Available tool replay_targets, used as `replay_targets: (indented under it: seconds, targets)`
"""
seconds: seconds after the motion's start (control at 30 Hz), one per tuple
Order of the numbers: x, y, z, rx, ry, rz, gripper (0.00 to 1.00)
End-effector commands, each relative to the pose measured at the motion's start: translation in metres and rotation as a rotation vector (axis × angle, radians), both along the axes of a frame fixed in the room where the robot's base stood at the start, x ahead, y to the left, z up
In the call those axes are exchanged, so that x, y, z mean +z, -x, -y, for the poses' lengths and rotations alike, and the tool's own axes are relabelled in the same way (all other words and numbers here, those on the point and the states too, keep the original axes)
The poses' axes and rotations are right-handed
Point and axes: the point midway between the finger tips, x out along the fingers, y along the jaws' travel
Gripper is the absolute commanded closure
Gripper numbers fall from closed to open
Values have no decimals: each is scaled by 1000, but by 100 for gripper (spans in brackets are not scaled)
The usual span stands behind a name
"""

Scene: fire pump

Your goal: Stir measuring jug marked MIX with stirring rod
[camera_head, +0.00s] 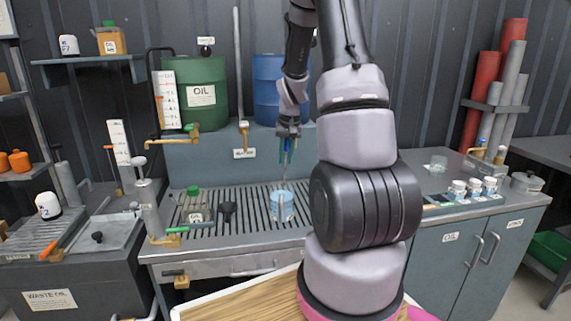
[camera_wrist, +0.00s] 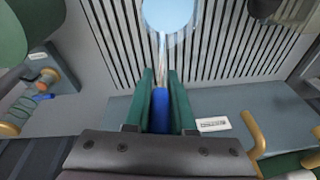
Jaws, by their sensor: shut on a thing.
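A clear measuring jug with light blue contents (camera_head: 282,206) stands upright on the slatted drain grate. I cannot read a MIX mark on it. It also shows at the top of the wrist view (camera_wrist: 168,12), cut by the frame edge. My gripper (camera_head: 288,150), with green fingers, is above the jug and points down. It is shut on the blue handle (camera_wrist: 160,112) of the stirring rod. The rod's thin shaft (camera_wrist: 161,62) runs from the fingers to the jug's mouth. I cannot tell how deep its tip is.
On the grate (camera_head: 240,225) left of the jug stand a black funnel-like piece (camera_head: 228,210) and a green-capped container (camera_head: 194,206). A green OIL drum (camera_head: 196,90) and a blue drum (camera_head: 268,95) stand behind. Several small labelled jars (camera_head: 474,187) stand on the right counter.

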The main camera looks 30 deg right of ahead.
Motion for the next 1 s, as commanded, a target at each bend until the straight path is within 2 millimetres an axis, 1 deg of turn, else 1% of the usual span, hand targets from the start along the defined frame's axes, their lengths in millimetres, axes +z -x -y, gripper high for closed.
replay_targets:
  seconds: [0.2,0.6,0.77,1.0]
  targets:
    - [19,-2,2,-1,0,3,100]
    - [50,-4,6,0,0,2,100]
    - [56,-4,6,0,0,1,100]
    - [57,-3,6,0,0,0,100]
